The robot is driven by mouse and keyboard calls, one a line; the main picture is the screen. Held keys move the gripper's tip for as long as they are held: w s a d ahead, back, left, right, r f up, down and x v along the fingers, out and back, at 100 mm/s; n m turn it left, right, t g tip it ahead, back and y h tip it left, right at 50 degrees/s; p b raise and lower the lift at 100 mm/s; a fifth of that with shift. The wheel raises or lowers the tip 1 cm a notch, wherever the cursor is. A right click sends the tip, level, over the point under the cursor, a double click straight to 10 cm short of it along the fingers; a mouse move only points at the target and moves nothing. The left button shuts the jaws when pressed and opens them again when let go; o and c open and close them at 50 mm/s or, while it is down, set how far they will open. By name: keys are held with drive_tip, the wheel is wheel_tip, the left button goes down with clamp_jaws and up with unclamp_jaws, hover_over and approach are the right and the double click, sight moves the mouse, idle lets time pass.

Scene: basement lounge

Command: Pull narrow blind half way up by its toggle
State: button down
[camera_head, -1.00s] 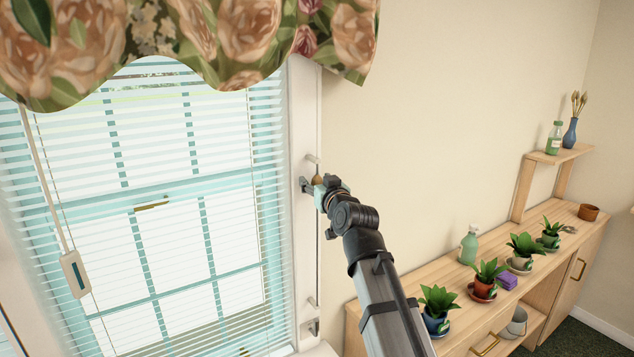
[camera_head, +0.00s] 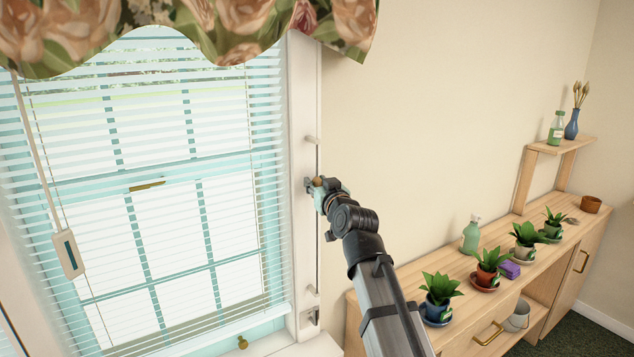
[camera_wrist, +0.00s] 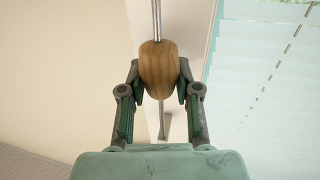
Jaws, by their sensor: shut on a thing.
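The blind (camera_head: 160,225) is a set of pale slats hanging in front of the window, its lower edge just above the sill at the right end. The toggle (camera_wrist: 158,70) is a wooden, egg-shaped bead on a thin vertical rod or cord beside the window frame. My gripper (camera_wrist: 160,88) is shut around the toggle, a finger on each side. In the head view my gripper (camera_head: 317,183) is at the right window frame, where the toggle is small and partly covered by the fingers.
A floral valance (camera_head: 200,28) hangs over the window top. A control box (camera_head: 69,255) hangs on a cord at the left. A wooden cabinet (camera_head: 470,320) with potted plants, a spray bottle (camera_head: 470,236) and a purple sponge (camera_head: 510,269) stands to the right. The wall between is bare.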

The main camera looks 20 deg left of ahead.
wheel_tip(320, 180, down, 12)
drive_tip(key=b, duration=0.8)
drive_tip(key=shift+f, duration=0.15)
drive_tip(key=c, duration=0.8)
unclamp_jaws()
drive_tip(key=shift+o, duration=0.2)
drive_tip(key=v, duration=1.2)
